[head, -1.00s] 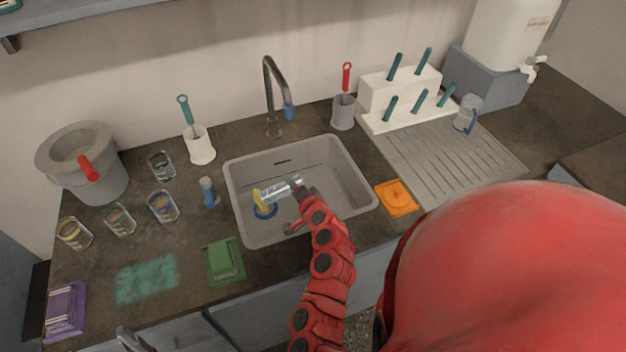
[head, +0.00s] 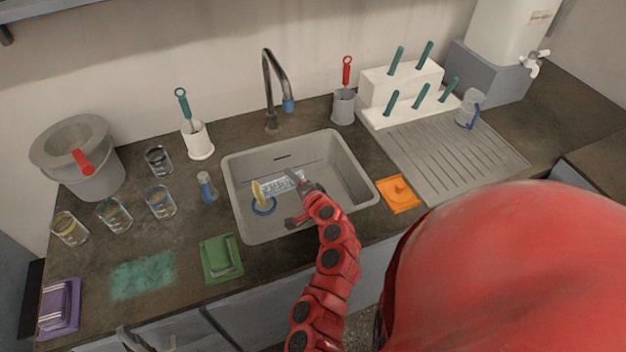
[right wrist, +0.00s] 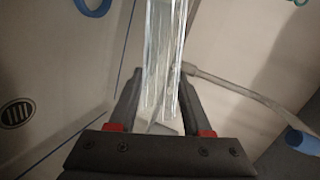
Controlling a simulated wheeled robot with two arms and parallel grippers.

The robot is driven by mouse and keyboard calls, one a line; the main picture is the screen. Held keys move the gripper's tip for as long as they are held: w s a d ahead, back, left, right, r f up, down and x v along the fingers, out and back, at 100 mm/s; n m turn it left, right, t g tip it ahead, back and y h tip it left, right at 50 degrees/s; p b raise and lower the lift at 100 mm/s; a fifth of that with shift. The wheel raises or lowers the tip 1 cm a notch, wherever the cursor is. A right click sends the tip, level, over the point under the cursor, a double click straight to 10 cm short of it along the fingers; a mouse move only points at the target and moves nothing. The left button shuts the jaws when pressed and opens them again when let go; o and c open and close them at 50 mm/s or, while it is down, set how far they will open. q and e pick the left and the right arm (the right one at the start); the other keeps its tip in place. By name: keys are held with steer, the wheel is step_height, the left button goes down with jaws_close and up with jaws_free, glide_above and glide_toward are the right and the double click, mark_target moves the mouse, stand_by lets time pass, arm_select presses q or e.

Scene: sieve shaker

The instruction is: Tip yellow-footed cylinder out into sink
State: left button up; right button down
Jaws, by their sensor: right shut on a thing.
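The yellow-footed cylinder (head: 283,183) is clear and lies nearly level over the sink basin (head: 350,190). Its yellow foot (head: 258,191) points left. My right gripper (head: 303,187) is shut on the cylinder toward the end away from the foot. In the right wrist view, the clear tube (right wrist: 163,55) runs up from between the dark fingers; its foot is out of that view. I cannot make out any liquid in it. Grey shapes at the bottom left edge of the head view may be my left gripper (head: 140,340); its jaws are unclear.
A blue ring (head: 264,206) lies on the basin floor. The faucet (head: 268,85) stands behind the sink. An orange item (head: 398,194) and the drainboard (head: 450,155) are right.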

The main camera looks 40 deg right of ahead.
steer(key=shift+s+d+r+m+b, duration=0.2)
steer(key=shift+d+m+b, duration=0.25)
steer(key=shift+b, duration=0.35)
steer(key=shift+d+r+m+t+y+b, duration=0.15)
steer(key=shift+r+m+t+y+b, duration=0.2)
steer(key=shift+m+t+y+b, duration=0.6)
stand_by(0.8)
steer(key=shift+g+h, duration=0.35)
